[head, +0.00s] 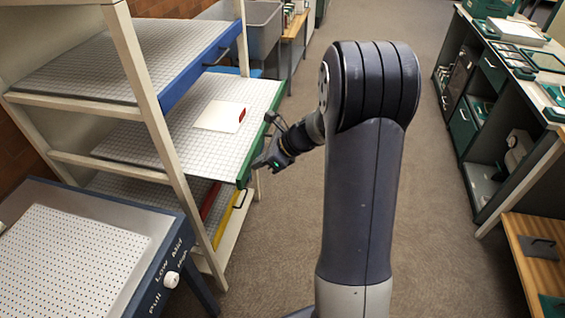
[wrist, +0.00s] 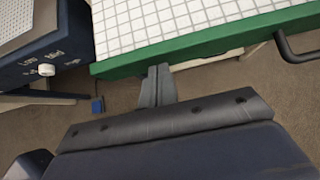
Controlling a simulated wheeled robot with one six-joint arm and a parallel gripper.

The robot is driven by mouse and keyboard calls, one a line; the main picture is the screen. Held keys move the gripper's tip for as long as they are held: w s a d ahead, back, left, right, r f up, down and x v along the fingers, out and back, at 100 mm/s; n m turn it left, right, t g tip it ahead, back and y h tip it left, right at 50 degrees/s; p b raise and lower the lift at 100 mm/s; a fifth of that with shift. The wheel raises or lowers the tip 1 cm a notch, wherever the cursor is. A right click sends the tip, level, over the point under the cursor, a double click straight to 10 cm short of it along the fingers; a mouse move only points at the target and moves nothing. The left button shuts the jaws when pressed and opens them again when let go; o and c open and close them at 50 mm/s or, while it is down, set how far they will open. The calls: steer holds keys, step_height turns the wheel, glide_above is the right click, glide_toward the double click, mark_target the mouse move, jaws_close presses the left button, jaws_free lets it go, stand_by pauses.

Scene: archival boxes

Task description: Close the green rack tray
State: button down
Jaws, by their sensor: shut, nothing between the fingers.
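The green rack tray (head: 222,132) has a white gridded bed and a green front edge. In the head view it sticks out of the rack to the right, past the uprights, below the blue-fronted tray. A white box with a red side (head: 221,117) lies on it. My gripper (head: 262,164) is at the tray's green front edge, near its near end. In the wrist view my gripper (wrist: 158,72) is shut and empty, its fingertips at the green front edge (wrist: 200,47); I cannot tell whether they touch. A dark handle (wrist: 292,50) on that edge is to the right of the fingers.
The blue-fronted tray (head: 140,55) sits above, and red and yellow tray fronts (head: 228,215) show below. A blue table with a perforated top and a knob (head: 75,245) stands at front left. A counter (head: 500,95) lines the right. The carpeted aisle between is clear.

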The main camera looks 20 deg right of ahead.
mark_target(214, 157)
steer(key=w+a+p, duration=0.1)
steer(key=w+a, duration=0.2)
steer(key=a, duration=0.1)
steer(key=w+a+p, duration=0.1)
steer(key=w+a, duration=0.2)
steer(key=a, duration=0.2)
steer(key=w+a+p, duration=0.1)
steer(key=w+a, duration=0.2)
steer(key=a, duration=0.1)
steer(key=shift+w+a+p, duration=0.15)
steer(key=shift+a+p, duration=0.15)
steer(key=shift+a, duration=0.05)
steer(key=shift+r, duration=0.1)
steer(key=shift+w+a+r, duration=0.1)
steer(key=shift+s+d, duration=0.25)
steer(key=shift+d, duration=0.2)
steer(key=s+d, duration=0.2)
steer(key=d, duration=0.1)
steer(key=shift+s+d+r, duration=0.1)
steer(key=shift+s+r, duration=0.05)
steer(key=shift+r, duration=0.05)
steer(key=v, duration=0.9)
steer(key=shift+s+d, duration=0.1)
steer(key=shift+d, duration=0.05)
steer(key=shift+f, duration=0.1)
